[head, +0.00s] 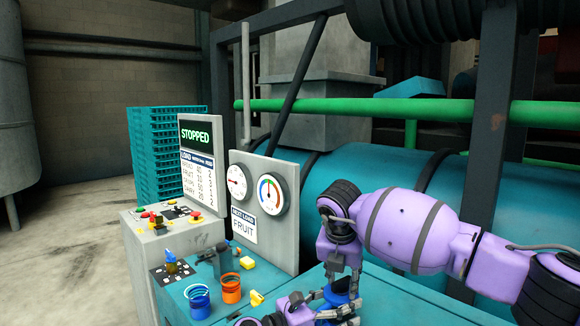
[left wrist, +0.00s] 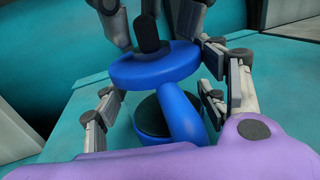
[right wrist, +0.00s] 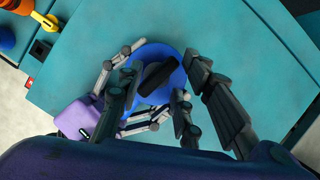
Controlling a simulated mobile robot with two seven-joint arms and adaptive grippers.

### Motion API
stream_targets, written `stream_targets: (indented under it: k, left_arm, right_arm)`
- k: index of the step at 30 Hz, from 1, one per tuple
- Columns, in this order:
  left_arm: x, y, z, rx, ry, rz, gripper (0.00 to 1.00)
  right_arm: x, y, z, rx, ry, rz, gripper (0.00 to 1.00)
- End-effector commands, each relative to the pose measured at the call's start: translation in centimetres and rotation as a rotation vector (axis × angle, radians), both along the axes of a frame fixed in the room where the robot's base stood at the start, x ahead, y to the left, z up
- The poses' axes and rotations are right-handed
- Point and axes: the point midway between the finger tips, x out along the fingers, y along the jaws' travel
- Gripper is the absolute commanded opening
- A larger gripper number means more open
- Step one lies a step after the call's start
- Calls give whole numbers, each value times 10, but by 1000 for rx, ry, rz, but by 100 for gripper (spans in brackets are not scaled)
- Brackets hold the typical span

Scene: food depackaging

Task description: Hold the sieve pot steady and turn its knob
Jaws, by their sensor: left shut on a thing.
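The sieve pot, a blue round piece with a side handle, stands on the teal worktop; its blue rim shows in the left wrist view (left wrist: 150,68) and from above in the right wrist view (right wrist: 175,72). Its black knob (right wrist: 157,76) stands on top. My left gripper (head: 328,309) is shut on the pot, with fingers on both sides of it. My right gripper (right wrist: 158,82) points down from above, its dark fingers open on either side of the knob, with gaps visible. In the head view, the grippers hide much of the pot (head: 338,295).
A blue cup (head: 199,303) and an orange cup (head: 231,290) stand left on the worktop, near yellow pieces (head: 256,298). A gauge panel (head: 262,240) and a control box with a STOPPED screen (head: 197,135) rise behind. A teal tank lies beyond.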

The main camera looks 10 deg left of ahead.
Motion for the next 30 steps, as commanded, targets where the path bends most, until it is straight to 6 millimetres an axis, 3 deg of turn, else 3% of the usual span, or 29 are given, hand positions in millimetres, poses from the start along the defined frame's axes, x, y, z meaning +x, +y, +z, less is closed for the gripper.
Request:
stream_targets:
  k: [9, 28, 30]
  left_arm:
    - [-1, -2, 0, 0, 0, -5, 28]
    - [-1, -2, 0, 0, 0, -5, 28]
    - [-1, -2, 0, 0, 0, -4, 28]
  right_arm:
    - [0, -1, -1, 5, 1, 417, 31]
    - [1, -3, -1, 7, 2, 1093, 31]
    - [-3, -8, 17, 1, -2, 1089, 31]
